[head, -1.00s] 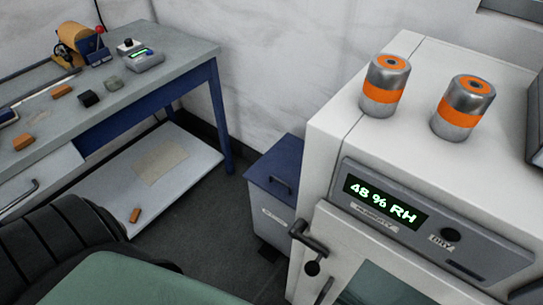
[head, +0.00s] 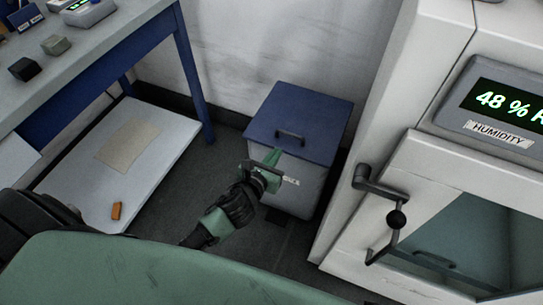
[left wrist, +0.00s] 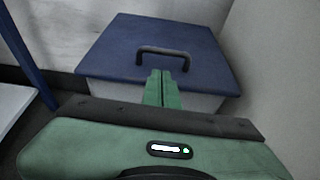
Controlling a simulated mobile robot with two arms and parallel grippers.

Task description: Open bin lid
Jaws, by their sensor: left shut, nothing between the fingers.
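The bin (head: 293,194) is a grey box on the floor with a flat blue lid (head: 310,112), which lies closed on it. A dark arched handle (head: 290,136) stands near the lid's front edge. My left gripper (head: 275,156) is just in front of the lid's front edge, close to the handle but apart from it. In the left wrist view its green fingers (left wrist: 162,88) are together and empty, pointing toward the lid (left wrist: 110,50) and just below the handle (left wrist: 164,52). My right gripper is out of view.
A white humidity cabinet (head: 400,100) with a crank handle (head: 397,219) stands close on the bin's right. A blue-legged workbench (head: 188,75) with a low shelf (head: 85,200) is on the left. Dark floor is free between shelf and bin.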

